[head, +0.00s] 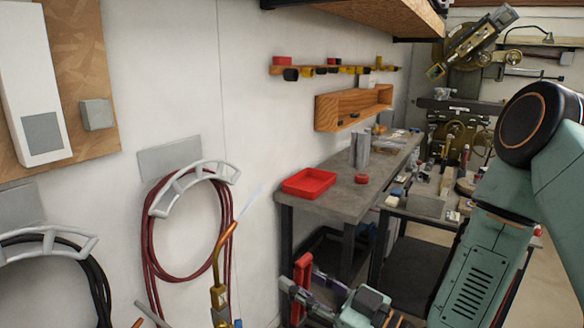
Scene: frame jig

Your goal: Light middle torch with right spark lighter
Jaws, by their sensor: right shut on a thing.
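A torch (217,294) with a brass body and bent copper tip stands upright at the lower middle of the head view. A pale bluish streak like a flame (250,200) extends up and right from its tip. My right gripper (302,290) is low, to the right of the torch and apart from it. It is shut on a red upright piece, which I take as the spark lighter (302,272); its lower part is partly hidden by the fingers. My left gripper is not in view.
A wall hanger (208,170) holds a red hose (147,245); another hanger (50,240) holds a black hose. Part of another torch tip (150,313) shows at the bottom left. A grey workbench (345,200) with a red tray (308,182) stands behind my right gripper.

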